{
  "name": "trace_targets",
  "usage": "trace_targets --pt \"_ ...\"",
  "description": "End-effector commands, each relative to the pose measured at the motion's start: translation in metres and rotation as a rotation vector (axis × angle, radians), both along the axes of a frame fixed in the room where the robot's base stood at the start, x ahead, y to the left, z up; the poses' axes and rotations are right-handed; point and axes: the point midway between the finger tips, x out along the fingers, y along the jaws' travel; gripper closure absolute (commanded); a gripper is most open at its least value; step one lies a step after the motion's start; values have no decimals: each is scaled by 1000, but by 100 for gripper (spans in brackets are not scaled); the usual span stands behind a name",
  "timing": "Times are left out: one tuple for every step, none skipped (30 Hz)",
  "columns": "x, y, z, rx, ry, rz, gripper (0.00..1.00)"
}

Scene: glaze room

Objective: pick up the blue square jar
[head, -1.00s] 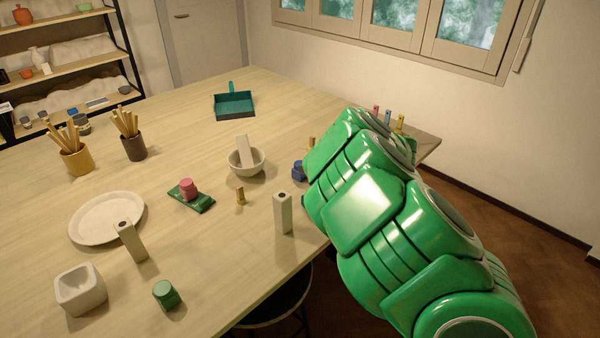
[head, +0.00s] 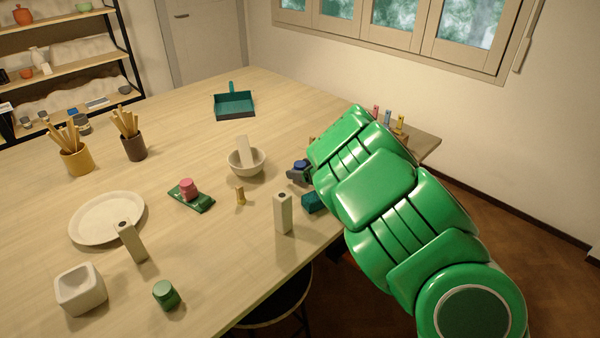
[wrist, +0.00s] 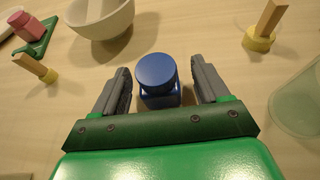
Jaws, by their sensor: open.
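The blue square jar (wrist: 158,80) stands upright on the table, its round lid facing the camera in the wrist view. My gripper (wrist: 160,88) is open, with one dark finger on each side of the jar and a small gap visible on both sides. In the head view the jar (head: 299,165) is partly hidden by my gripper (head: 302,175) and my green arm, which reaches in from the right.
A clear vessel (wrist: 298,105) is on the right in the wrist view.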

Motion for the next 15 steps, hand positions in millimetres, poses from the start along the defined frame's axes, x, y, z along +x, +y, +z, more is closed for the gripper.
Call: trace_targets --pt "1 5 -4 3 2 2 26" --pt "2 7 -6 2 1 3 26" --pt "5 11 -6 4 0 5 26" --pt "7 13 -7 4 0 5 26" --pt "9 14 -8 3 -1 4 26" --pt "10 16 -10 3 0 2 26" --pt "11 17 -11 2 1 1 26" --pt "12 18 -12 2 2 1 26" --pt "13 19 -13 1 2 0 26" --pt "14 19 -14 0 3 0 26" --pt "14 20 -14 -1 2 1 26" --pt "14 20 -14 -1 2 1 26" --pt "14 20 -14 -1 2 1 26" --pt "14 20 -14 -1 2 1 26" --pt "14 20 -13 -1 2 1 26"
